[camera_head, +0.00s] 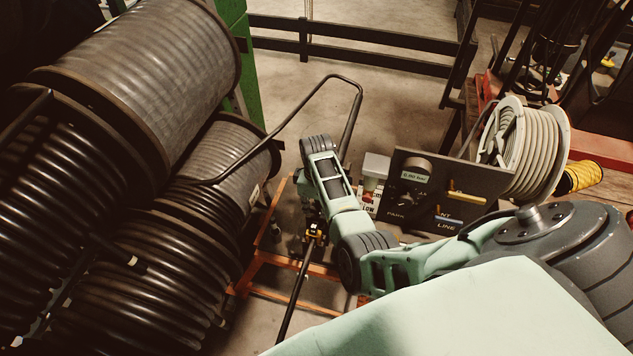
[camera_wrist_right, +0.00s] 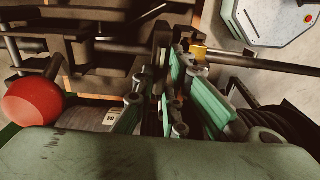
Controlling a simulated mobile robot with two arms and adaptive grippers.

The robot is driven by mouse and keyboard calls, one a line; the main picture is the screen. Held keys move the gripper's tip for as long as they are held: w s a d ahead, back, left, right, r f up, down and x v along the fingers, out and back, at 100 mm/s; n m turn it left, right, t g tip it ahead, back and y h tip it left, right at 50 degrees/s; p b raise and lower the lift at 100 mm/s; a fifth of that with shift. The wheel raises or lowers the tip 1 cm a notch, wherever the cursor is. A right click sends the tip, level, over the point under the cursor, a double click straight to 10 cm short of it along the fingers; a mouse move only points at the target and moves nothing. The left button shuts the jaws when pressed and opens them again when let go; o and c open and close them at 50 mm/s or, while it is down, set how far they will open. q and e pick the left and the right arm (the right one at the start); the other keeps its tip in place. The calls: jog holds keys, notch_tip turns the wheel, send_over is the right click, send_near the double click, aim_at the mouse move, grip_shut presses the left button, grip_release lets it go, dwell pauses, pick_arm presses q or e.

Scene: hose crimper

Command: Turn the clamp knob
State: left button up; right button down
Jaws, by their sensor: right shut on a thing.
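My right gripper (camera_wrist_right: 166,80) shows close up in the wrist view, its green fingers shut on a dark part (camera_wrist_right: 160,42). This part looks like the clamp knob, but the fingers hide most of it. A yellow piece (camera_wrist_right: 199,50) on a dark rod (camera_wrist_right: 255,63) sits just right of the fingertips. In the head view my right arm bends across the middle, and its links mostly hide the gripper. The yellow piece (camera_head: 315,232) shows there beside the arm, on the slanting dark rod. My left gripper is in neither view.
Large hose reels (camera_head: 150,70) fill the left. A dark control panel (camera_head: 440,195) stands right of my arm, with a pale hose reel (camera_head: 535,150) behind it. An orange frame (camera_head: 255,262) is below. A red ball (camera_wrist_right: 33,103) shows left of my gripper.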

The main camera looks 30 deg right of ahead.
jog(key=shift+m, duration=0.4)
jog(key=m, duration=0.3)
jog(key=shift+w+d, duration=0.1)
jog(key=shift+d, duration=0.05)
jog(key=m, duration=0.3)
jog(key=shift+d+m, duration=0.1)
jog(key=shift+m, duration=0.2)
jog(key=m, duration=0.4)
jog(key=shift+d+r+m, duration=0.1)
jog(key=shift+m, duration=0.2)
jog(key=m, duration=0.3)
jog(key=shift+d+m, duration=0.1)
jog(key=shift+m, duration=0.2)
jog(key=m, duration=0.3)
jog(key=shift+m, duration=0.3)
jog(key=m, duration=0.3)
jog(key=shift+d+m, duration=0.1)
jog(key=shift+m, duration=0.2)
jog(key=m, duration=0.7)
jog(key=shift+s, duration=0.35)
